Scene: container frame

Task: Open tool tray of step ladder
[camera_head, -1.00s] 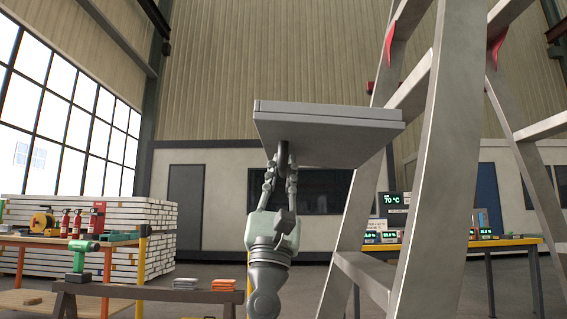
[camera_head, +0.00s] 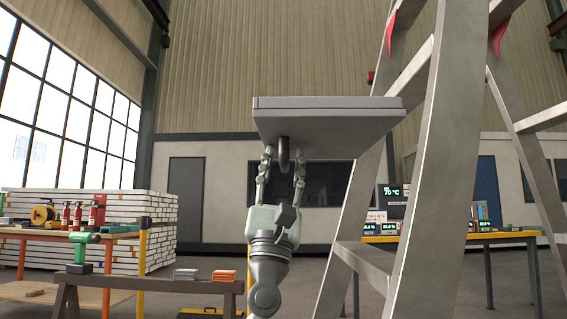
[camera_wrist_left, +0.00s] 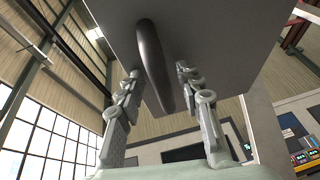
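The step ladder (camera_head: 440,170) stands at the right, its grey legs and rungs rising out of view. Its tool tray (camera_head: 330,125) is a flat grey slab, lying about level and sticking out to the left of the ladder. A dark curved handle (camera_head: 283,152) hangs under the tray's near left part; it also shows in the left wrist view (camera_wrist_left: 152,62). My left gripper (camera_head: 283,160) is below the tray with its fingers pointing up. The fingers are apart, one on each side of the handle, with gaps visible. My right gripper is not in view.
A low dark bench (camera_head: 150,283) stands in front. A table with display boxes (camera_head: 450,238) stands behind the ladder. The air left of the tray is clear.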

